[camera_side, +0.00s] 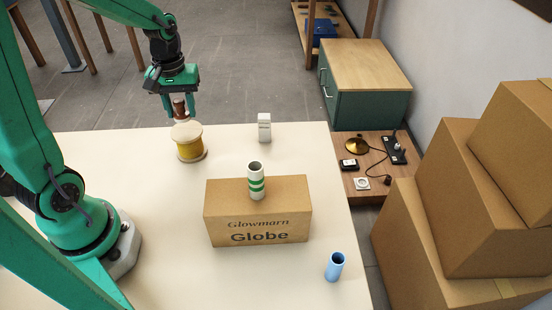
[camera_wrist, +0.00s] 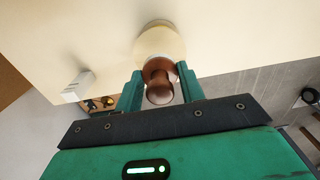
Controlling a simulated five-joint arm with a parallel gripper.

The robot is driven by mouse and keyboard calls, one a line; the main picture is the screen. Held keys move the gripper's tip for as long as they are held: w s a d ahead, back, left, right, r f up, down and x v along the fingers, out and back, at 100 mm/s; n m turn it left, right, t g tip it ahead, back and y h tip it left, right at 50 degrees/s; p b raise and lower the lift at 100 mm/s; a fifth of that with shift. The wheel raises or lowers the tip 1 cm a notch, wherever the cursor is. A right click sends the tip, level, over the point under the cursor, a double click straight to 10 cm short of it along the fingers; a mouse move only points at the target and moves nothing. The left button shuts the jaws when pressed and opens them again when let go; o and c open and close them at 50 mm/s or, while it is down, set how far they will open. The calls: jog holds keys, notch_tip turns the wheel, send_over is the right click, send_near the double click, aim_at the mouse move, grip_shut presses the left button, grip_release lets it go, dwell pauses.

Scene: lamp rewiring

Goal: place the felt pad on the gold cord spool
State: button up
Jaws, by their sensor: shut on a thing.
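The gold cord spool (camera_side: 189,142) stands upright on the table's far left part, yellow cord between pale flanges. Its pale top flange shows in the wrist view (camera_wrist: 160,40). My gripper (camera_side: 179,106) is right above the spool, pointing down, with its fingers shut on a brown knobbed piece (camera_side: 180,110). In the wrist view the piece (camera_wrist: 160,88) sits between my fingertips (camera_wrist: 158,80). No other thing looks like the felt pad, and any felt underside is hidden. I cannot tell whether the piece touches the spool's top.
A "Glowmarn Globe" cardboard box (camera_side: 258,215) lies mid-table with a green-striped white cylinder (camera_side: 256,182) on it. A blue cylinder (camera_side: 335,266) stands front right. A small white object (camera_side: 264,128) stands near the far edge. Stacked cartons (camera_side: 480,200) are beyond the right edge.

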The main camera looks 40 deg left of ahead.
aim_at(181, 113)
jog(key=shift+f, duration=1.85)
jog(key=shift+f, duration=0.1)
jog(key=o, duration=0.9)
jog(key=shift+o, duration=0.2)
notch_tip(181, 113, up, 12)
jog(key=shift+r, duration=0.15)
jog(key=shift+d, duration=0.1)
